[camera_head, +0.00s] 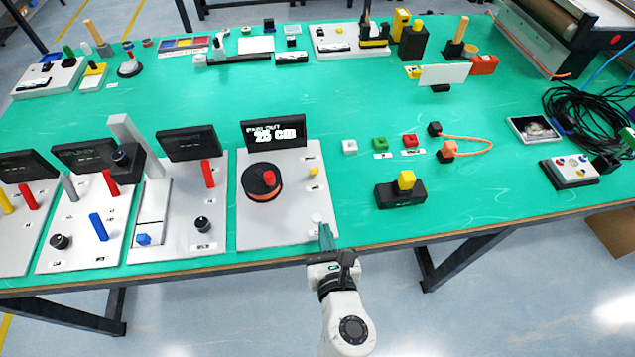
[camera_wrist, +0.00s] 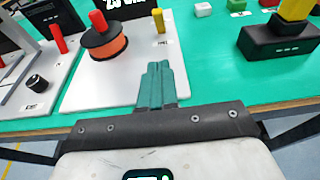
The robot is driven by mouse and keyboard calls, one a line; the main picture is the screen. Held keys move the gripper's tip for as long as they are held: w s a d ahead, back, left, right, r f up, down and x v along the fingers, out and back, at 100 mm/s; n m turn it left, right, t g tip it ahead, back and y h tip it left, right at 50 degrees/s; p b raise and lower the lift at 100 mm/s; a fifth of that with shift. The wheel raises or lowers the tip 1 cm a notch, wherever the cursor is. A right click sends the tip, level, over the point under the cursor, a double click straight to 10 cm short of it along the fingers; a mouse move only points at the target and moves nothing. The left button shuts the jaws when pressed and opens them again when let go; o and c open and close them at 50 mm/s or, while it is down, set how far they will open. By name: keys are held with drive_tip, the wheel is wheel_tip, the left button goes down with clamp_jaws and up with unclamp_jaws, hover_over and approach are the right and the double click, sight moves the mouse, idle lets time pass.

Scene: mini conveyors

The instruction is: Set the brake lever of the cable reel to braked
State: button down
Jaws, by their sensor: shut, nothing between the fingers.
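The cable reel (camera_head: 262,193) is a black drum wound with orange cable, with a red handle on top, on a pale board (camera_head: 290,218). It also shows in the wrist view (camera_wrist: 107,48). A small yellow lever (camera_head: 314,171), beside a tiny label, stands on the board right of the reel; it also shows in the wrist view (camera_wrist: 158,20). I cannot read whether it is set to braked. My gripper (camera_head: 325,229) is at the board's near right corner, its green fingers (camera_wrist: 156,72) shut together and empty, apart from the lever.
A dark display (camera_head: 273,133) reading 25 cm stands behind the reel. Boards with red and blue levers (camera_head: 98,227) lie to the left. A black block with a yellow top (camera_head: 401,194) stands to the right. Green mat is clear between that block and the board.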

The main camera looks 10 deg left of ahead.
drive_tip(key=b, duration=0.1)
approach(314, 170)
drive_tip(key=f, duration=0.1)
drive_tip(key=w+f, duration=0.1)
drive_tip(key=f, duration=0.3)
drive_tip(key=shift+w+a, duration=0.2)
drive_tip(key=shift+a, duration=0.05)
drive_tip(key=w+r, duration=0.1)
drive_tip(key=w+a+p, duration=0.1)
drive_tip(key=w, duration=0.1)
drive_tip(key=shift+r, duration=0.35)
drive_tip(key=shift+w+r, duration=0.2)
drive_tip(key=shift+w, duration=0.3)
drive_tip(key=shift+w+a+r+p, duration=0.2)
drive_tip(key=shift+w+r+p, duration=0.25)
drive_tip(key=shift+r+p, duration=0.1)
drive_tip(key=shift+w+r, duration=0.25)
drive_tip(key=shift+w+a+r+p, duration=0.2)
drive_tip(key=shift+w+r+p, duration=0.4)
drive_tip(key=shift+w, duration=0.1)
drive_tip(key=shift+w+a+r, duration=0.15)
drive_tip(key=shift+w+r, duration=0.05)
drive_tip(key=shift+w, duration=0.3)
drive_tip(key=shift+w+a+r, duration=0.15)
drive_tip(key=shift+w, duration=0.35)
drive_tip(key=shift+w+a+r, duration=0.1)
drive_tip(key=shift+w+a, duration=0.15)
drive_tip(key=shift+w, duration=0.45)
drive_tip(key=shift+w+a, duration=0.2)
drive_tip(key=shift+w, duration=0.5)
